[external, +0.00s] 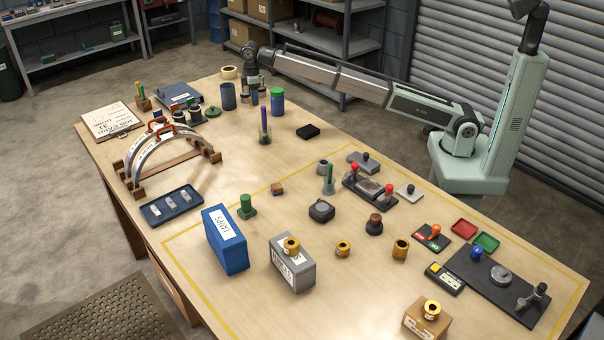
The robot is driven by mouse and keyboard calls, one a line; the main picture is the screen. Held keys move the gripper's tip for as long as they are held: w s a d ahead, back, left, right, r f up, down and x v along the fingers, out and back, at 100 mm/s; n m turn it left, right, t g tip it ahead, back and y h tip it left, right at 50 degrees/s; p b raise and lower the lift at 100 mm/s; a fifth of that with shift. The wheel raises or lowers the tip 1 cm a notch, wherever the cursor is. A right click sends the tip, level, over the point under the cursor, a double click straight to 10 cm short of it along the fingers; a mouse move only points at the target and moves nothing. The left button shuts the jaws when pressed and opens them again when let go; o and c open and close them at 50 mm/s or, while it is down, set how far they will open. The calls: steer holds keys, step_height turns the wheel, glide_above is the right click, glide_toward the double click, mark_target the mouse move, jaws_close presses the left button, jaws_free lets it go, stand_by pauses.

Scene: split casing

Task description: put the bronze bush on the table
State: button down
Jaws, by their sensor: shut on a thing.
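My gripper (254,92) hangs at the far end of the table, between a dark blue cylinder and a green-and-blue can. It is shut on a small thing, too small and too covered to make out. Several bronze-coloured flanged or ring-shaped parts are in the near half. One bronze bush (343,248) stands on the table, and a taller bronze bush (400,249) stands to its right. Another bronze piece (291,245) sits on a grey box (293,268). A further one (432,309) sits on a cardboard box (424,325). My gripper is far from all of these.
The table (320,290) has a yellow-lined area in its near half. Bare wood lies around (235,165).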

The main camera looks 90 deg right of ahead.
step_height(320, 180, down, 10)
steer(key=shift+r, duration=0.15)
stand_by(0.4)
steer(key=c, duration=0.6)
jaws_free()
step_height(320, 180, up, 12)
stand_by(0.4)
